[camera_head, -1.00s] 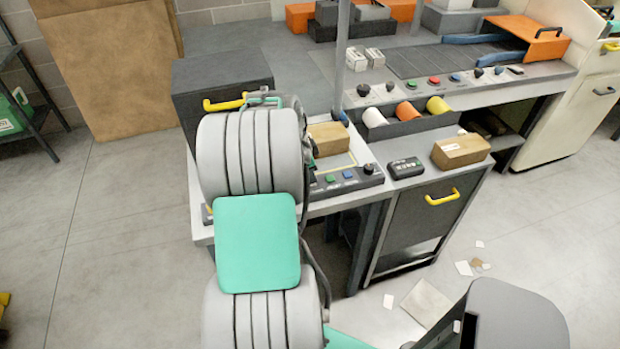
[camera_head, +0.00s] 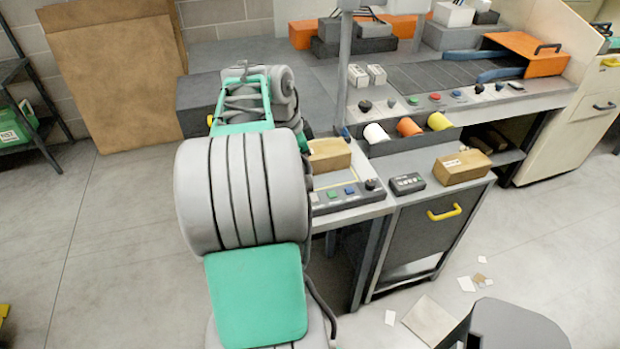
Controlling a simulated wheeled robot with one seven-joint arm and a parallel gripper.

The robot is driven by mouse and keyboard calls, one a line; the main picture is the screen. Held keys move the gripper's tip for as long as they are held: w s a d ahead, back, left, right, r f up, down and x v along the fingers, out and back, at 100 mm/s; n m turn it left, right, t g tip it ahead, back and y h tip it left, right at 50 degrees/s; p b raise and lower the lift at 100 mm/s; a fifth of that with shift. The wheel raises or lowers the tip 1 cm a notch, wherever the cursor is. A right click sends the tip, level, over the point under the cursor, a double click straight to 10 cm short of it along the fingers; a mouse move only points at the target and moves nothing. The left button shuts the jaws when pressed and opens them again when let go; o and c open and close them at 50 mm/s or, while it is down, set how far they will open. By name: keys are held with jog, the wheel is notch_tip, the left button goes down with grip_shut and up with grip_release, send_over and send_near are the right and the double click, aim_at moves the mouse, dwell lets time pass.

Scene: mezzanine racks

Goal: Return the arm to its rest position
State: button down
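My arm (camera_head: 243,195) rises from the bottom of the head view, left of centre. Its large grey ribbed joint and green cover are in front of the left end of the workbench. Beyond them, a green-framed forearm link (camera_head: 242,103) and a smaller grey joint reach up over the dark grey cabinet. My gripper cannot be made out; it is hidden behind the arm links, so I cannot see whether it holds anything.
A cardboard box (camera_head: 328,155) sits close to the right of my arm, beside a button panel (camera_head: 347,195). Another box (camera_head: 462,167) and a small black device (camera_head: 407,184) stand further right. A thin grey post (camera_head: 343,80) rises behind. The left floor (camera_head: 110,230) is clear.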

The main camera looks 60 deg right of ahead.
jog(key=shift+v, duration=0.9)
